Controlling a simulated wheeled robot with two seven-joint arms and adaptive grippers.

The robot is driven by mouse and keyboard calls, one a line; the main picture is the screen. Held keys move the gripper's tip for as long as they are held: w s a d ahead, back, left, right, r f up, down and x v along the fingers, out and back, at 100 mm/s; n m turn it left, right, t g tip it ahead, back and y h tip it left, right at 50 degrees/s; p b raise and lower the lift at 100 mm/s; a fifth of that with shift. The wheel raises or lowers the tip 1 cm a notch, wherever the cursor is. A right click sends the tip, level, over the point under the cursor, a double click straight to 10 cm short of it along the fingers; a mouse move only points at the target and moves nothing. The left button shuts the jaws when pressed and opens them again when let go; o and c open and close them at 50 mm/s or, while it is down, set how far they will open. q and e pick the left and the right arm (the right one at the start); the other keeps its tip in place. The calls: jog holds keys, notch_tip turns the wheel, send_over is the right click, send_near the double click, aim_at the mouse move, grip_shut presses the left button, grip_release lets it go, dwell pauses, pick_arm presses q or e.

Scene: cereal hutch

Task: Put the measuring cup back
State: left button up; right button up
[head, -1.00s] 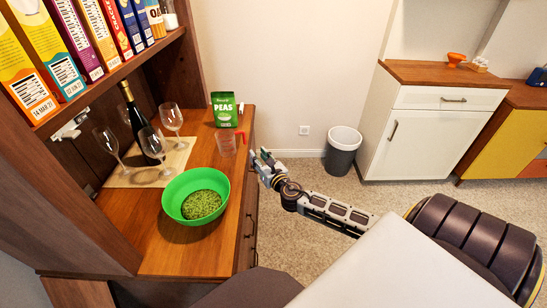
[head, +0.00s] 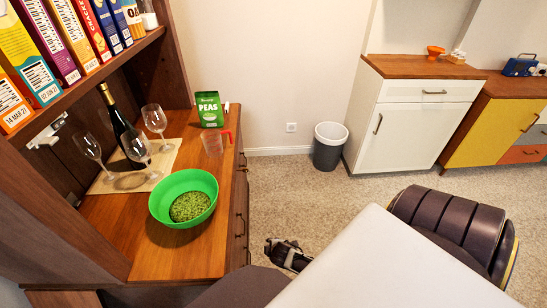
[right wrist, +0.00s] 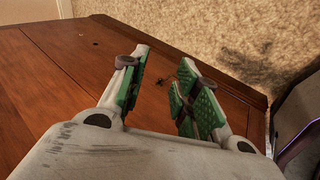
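The measuring cup (head: 212,144) is clear with a red handle. It stands upright on the wooden counter (head: 205,250) of the hutch near its right edge, in front of the green peas bag (head: 210,110). My right gripper (head: 282,246) is low, to the right of the counter's front face, well apart from the cup. The right wrist view shows my right gripper (right wrist: 162,72) open, with green pads and nothing between them, over a brown wooden surface. The cup is not seen in that view. My left gripper is not in view.
A green bowl of peas (head: 183,198) stands on the counter. Several wine glasses and a dark bottle (head: 116,120) stand on a mat behind it. Cereal boxes (head: 65,40) fill the shelf above. A bin (head: 328,150) stands on open carpet near a white cabinet (head: 405,125).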

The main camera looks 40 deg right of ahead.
jog(key=s+a+f+m+g+y, duration=0.3)
jog(key=s+a+f+m, duration=0.5)
jog(key=s+a, duration=0.3)
jog(key=shift+s+f+g, duration=0.5)
jog(key=shift+s+f, duration=0.2)
jog(key=shift+s, duration=0.4)
